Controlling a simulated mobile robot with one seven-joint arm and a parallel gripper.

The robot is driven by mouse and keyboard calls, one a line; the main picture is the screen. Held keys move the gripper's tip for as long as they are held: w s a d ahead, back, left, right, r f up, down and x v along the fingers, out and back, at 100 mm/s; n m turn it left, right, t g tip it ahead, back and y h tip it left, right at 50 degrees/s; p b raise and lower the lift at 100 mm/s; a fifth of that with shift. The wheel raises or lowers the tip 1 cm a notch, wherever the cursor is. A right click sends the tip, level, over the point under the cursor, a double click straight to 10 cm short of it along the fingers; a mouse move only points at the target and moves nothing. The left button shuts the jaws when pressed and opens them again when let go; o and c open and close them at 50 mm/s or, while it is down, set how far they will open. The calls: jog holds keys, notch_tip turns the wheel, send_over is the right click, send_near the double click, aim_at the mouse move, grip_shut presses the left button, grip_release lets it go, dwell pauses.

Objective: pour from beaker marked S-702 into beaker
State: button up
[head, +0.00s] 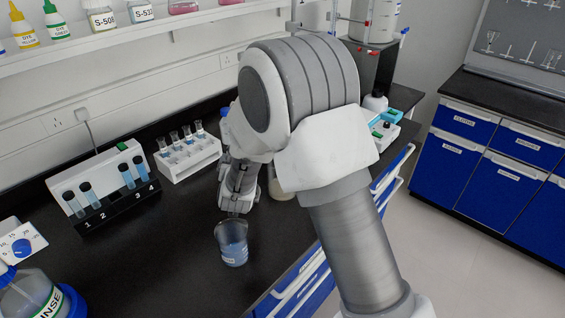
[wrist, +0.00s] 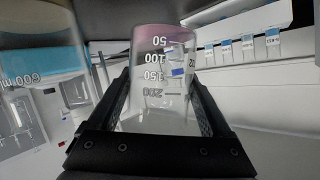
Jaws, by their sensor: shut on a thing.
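In the wrist view, my gripper (wrist: 160,88) is shut on a clear graduated beaker (wrist: 160,105) with pinkish liquid at its base end. The view looks upside down, so the base is at the top.
A white stand with numbered vials (head: 100,183) and a white tube rack (head: 186,158) stand at the left and back of the bench. A RINSE bottle (head: 30,295) is at the front left. A pale vessel (head: 282,187) is partly hidden behind my arm.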

jog(key=shift+d, duration=0.25)
jog(key=shift+m+y, duration=0.5)
jog(key=shift+m, duration=0.3)
jog(key=r, duration=0.2)
jog(key=d+r+p, duration=0.1)
jog(key=r, duration=0.1)
jog(key=shift+d+r, duration=0.2)
jog(key=shift+r, duration=0.1)
jog(key=shift+d+f, duration=0.15)
jog(key=shift+d, duration=0.05)
jog(key=shift+d+r+m+t+y, duration=0.3)
jog(key=shift+d+r+m+y, duration=0.2)
jog(key=shift+m+y, duration=0.15)
jog(key=shift+d+r+m+y+p, duration=0.2)
jog(key=shift+r+m+y+p, duration=0.5)
jog(key=shift+m, duration=0.45)
jog(key=shift+d+r+m+t+p, duration=0.15)
jog(key=shift+r+m+t+p, duration=0.3)
jog(key=shift+m+p, duration=0.25)
jog(key=shift+d+f+m+y, duration=0.15)
jog(key=shift+f+m+y, duration=0.35)
jog(key=shift+m, duration=0.3)
